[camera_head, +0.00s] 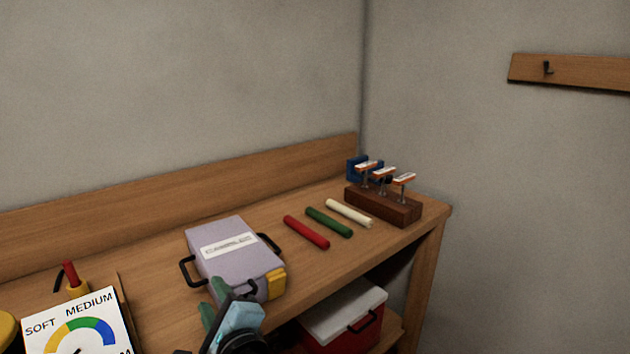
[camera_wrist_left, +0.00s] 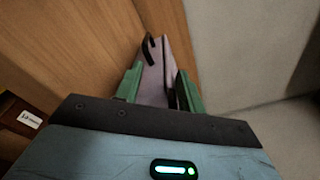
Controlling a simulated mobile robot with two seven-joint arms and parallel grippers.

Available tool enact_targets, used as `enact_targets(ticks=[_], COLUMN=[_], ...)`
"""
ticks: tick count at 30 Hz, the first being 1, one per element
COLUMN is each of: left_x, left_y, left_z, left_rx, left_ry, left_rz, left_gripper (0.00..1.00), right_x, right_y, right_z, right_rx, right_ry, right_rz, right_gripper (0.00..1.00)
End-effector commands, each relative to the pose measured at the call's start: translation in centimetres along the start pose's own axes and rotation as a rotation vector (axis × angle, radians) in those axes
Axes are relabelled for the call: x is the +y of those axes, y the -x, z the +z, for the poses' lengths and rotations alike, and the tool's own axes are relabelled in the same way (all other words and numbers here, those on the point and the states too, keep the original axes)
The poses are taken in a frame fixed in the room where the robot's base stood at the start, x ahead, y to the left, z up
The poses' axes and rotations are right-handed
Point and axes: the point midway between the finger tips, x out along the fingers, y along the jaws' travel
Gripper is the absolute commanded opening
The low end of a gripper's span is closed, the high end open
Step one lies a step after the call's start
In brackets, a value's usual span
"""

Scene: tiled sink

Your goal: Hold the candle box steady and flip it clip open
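The candle box (camera_head: 232,262) is a lavender case with a white label, lying flat on the wooden bench, lid down. It has black handles on its left and right sides. A yellow clip (camera_head: 276,284) sits at its front right corner. My left gripper (camera_head: 212,301), with green fingers, is at the box's front left. In the left wrist view, the fingers (camera_wrist_left: 158,92) are apart, with part of the lavender box (camera_wrist_left: 153,85) and a black handle ahead between them. Whether they touch the box is unclear. My right gripper is not in view.
Red (camera_head: 306,232), green (camera_head: 328,222) and cream (camera_head: 349,212) candles lie right of the box. A wooden block (camera_head: 383,205) with stamps stands at the bench's right end. A dial sign (camera_head: 78,326) is at front left. A red box with white lid (camera_head: 343,314) sits below.

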Motion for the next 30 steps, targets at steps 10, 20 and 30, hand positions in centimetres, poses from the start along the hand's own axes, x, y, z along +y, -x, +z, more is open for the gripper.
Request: enact_targets(ticks=[10,20,30], left_x=[0.1,0.1,0.0], left_y=[3.8,9.9,12.1], left_z=[-0.1,-0.1,0.0], left_rx=[0.005,0.004,0.001], left_ry=[0.002,0.0,0.0], left_rz=[0.001,0.003,0.0], left_gripper=[0.37,0.37,0.37], right_x=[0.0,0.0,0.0], right_y=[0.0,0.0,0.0], right_z=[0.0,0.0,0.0], right_rx=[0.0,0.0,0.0], right_ry=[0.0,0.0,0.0], right_rz=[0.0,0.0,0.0], right_gripper=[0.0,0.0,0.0])
